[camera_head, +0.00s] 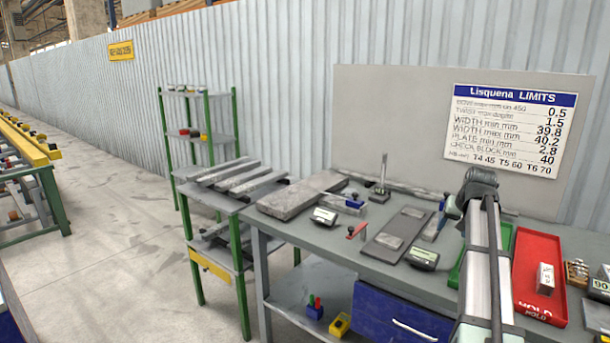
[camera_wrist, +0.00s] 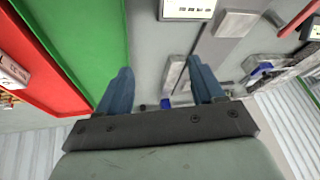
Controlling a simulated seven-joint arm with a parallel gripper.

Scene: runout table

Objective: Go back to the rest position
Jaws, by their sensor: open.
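My gripper (camera_wrist: 160,86) shows in the wrist view as two blue fingers spread wide apart. Nothing is held between them; grey table surface shows in the gap. A small grey block (camera_wrist: 174,76) lies below, close to the right finger in the picture. In the head view my arm rises at the right over the workbench (camera_head: 330,238), with its upper end in front of the grey back panel. The fingers are mostly hidden there by my arm.
A red tray (camera_head: 540,262) holding a small block (camera_head: 545,279) and a green tray (camera_wrist: 95,35) lie near my arm. A grey plate (camera_head: 397,235), a digital readout (camera_head: 423,258) and a thick slab (camera_head: 290,198) lie on the bench. A green-framed rack (camera_head: 240,280) stands left.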

